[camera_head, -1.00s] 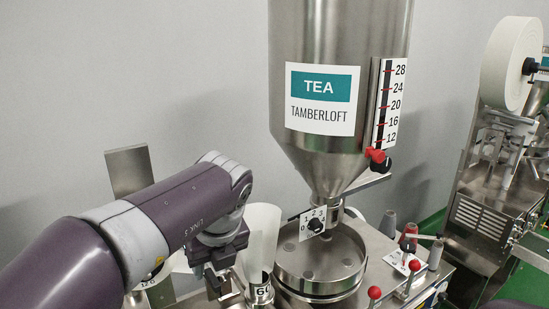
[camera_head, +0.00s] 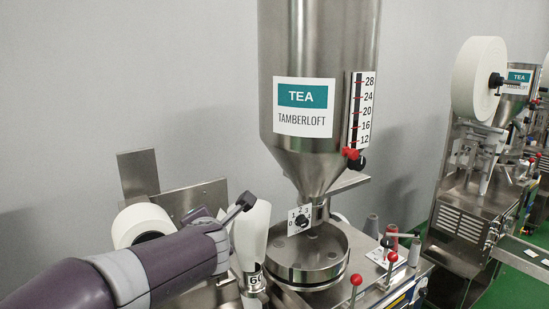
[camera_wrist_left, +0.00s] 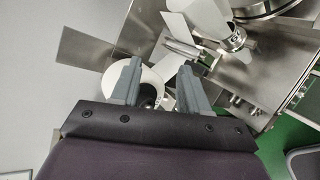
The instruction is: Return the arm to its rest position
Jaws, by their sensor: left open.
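My left arm (camera_head: 150,262), purple and grey, comes in from the lower left of the head view and stops in front of the tea machine's left side. At its end a small dark grey part of the hand (camera_head: 238,207) points up to the right, in front of the white paper tube. In the left wrist view my left gripper (camera_wrist_left: 158,78) has its two grey fingers apart with nothing held between them. Behind the fingers is a white paper roll (camera_wrist_left: 150,78). My right gripper is not in view.
A steel tea hopper (camera_head: 318,45) stands above a round steel pan (camera_head: 310,260). Close to the arm are a paper roll (camera_head: 140,222), a white paper tube (camera_head: 252,232) and a steel plate (camera_head: 138,172). Red-knobbed levers (camera_head: 355,282) stand right. Another machine (camera_head: 475,205) stands farther right.

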